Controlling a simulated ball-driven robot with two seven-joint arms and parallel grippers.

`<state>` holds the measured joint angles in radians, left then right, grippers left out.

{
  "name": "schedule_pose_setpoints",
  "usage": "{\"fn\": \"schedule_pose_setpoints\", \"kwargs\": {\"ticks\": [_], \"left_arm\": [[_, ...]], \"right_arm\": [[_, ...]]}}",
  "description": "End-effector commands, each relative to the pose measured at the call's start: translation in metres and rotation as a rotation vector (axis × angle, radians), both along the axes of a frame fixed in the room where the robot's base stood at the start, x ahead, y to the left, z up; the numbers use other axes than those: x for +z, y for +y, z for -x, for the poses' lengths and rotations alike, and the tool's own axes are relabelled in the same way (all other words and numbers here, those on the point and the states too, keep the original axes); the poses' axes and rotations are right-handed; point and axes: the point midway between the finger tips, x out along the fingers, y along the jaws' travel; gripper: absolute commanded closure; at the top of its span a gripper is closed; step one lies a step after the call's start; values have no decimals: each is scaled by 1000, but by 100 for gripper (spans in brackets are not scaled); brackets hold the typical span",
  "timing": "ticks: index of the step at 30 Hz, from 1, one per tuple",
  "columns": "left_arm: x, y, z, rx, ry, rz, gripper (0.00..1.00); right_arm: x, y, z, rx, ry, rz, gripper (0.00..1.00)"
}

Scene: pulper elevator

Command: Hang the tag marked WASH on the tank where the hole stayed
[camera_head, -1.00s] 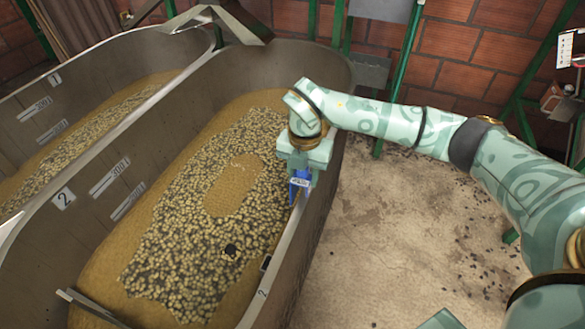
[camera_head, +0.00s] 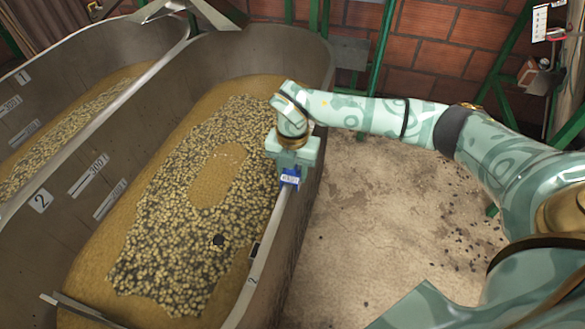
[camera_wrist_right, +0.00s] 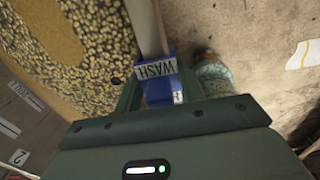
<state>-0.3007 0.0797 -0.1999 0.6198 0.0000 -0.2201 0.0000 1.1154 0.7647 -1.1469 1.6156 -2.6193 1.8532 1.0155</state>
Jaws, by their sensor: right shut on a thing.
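My right gripper (camera_head: 290,170) is shut on the blue tag with a white WASH label (camera_head: 290,178). It holds the tag at the right rim of tank 2 (camera_head: 265,232). The label also reads WASH in the right wrist view (camera_wrist_right: 156,70), where the tag overlaps the metal rim (camera_wrist_right: 147,28). I cannot tell whether the rim bears the tag. Tank 2 holds a floating layer of pale beans (camera_head: 165,235) with an oval bare patch (camera_head: 217,175) in it. Tank 1 (camera_head: 22,102) at the left shows beans and no such patch in its visible part. My left gripper is out of view.
A small black piece (camera_head: 218,240) lies on the beans in tank 2. A dark clip-like piece (camera_head: 254,251) sits on its right rim. Green posts (camera_head: 381,50) and a brick wall stand behind.

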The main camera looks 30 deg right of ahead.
Motion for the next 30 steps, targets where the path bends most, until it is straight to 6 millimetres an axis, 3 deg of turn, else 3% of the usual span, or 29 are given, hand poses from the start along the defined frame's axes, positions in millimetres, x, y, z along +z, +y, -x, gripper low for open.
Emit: {"fn": "schedule_pose_setpoints", "kwargs": {"ticks": [1, 3, 14, 17, 30], "left_arm": [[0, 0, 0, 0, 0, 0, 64], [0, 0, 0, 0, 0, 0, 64], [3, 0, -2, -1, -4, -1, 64], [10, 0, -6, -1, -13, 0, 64], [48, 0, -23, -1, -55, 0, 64]], "right_arm": [[0, 0, 0, 0, 0, 0, 52], [0, 0, 0, 0, 0, 0, 35], [8, 0, 0, 0, -1, 0, 35], [25, 0, -1, 0, -6, 1, 35], [138, 0, 0, 0, -6, 0, 35]]}}
